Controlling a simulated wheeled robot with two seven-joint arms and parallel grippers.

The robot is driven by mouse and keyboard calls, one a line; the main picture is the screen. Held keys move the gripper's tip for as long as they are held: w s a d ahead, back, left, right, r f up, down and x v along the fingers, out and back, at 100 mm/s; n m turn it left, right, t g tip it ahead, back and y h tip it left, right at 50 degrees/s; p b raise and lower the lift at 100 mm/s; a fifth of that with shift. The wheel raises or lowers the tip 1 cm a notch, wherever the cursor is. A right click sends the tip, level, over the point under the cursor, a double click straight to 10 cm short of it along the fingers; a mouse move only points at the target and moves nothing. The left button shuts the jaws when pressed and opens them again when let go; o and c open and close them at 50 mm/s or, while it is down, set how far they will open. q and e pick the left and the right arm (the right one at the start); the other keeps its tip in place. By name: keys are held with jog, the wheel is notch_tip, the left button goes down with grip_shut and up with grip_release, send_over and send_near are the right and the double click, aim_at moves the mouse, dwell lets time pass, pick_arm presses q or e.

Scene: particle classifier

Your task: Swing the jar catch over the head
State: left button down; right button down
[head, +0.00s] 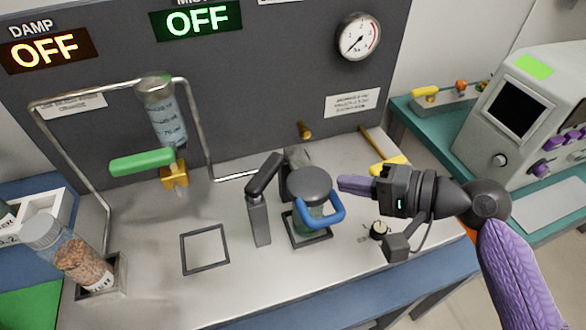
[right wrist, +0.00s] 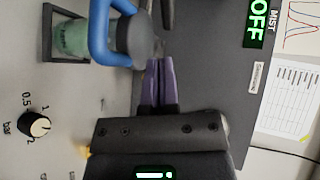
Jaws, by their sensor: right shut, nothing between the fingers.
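A small jar with a greenish body (head: 313,218) stands in a square dark base, capped by a round grey head (head: 309,182) with a blue loop handle (head: 324,216). Left of it, a dark grey post bears a lever-like arm (head: 264,174), apparently the catch; it leans toward the back right, and I cannot tell whether it touches the head. My right gripper (head: 343,185) is shut and empty, its purple fingers pointing left beside the head. In the right wrist view the fingertips (right wrist: 158,63) are close to the head (right wrist: 135,38); contact is unclear. My left gripper is out of view.
A bent metal tube frame (head: 207,135), a green-handled valve (head: 143,162) and a bottle of pellets (head: 72,252) stand left. An empty square outline (head: 205,249) lies on the open bench. The panel rises behind.

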aim_at(278, 168)
jog(key=x, duration=0.3)
jog(key=b+x, duration=0.1)
jog(key=x, duration=0.2)
jog(key=r+x, duration=0.1)
jog(key=x, duration=0.2)
jog(key=shift+w+a+f, duration=0.1)
jog(key=shift+w+a, duration=0.05)
jog(key=shift+a, duration=0.2)
jog(key=shift+w+a, duration=0.15)
jog(key=shift+a, duration=0.1)
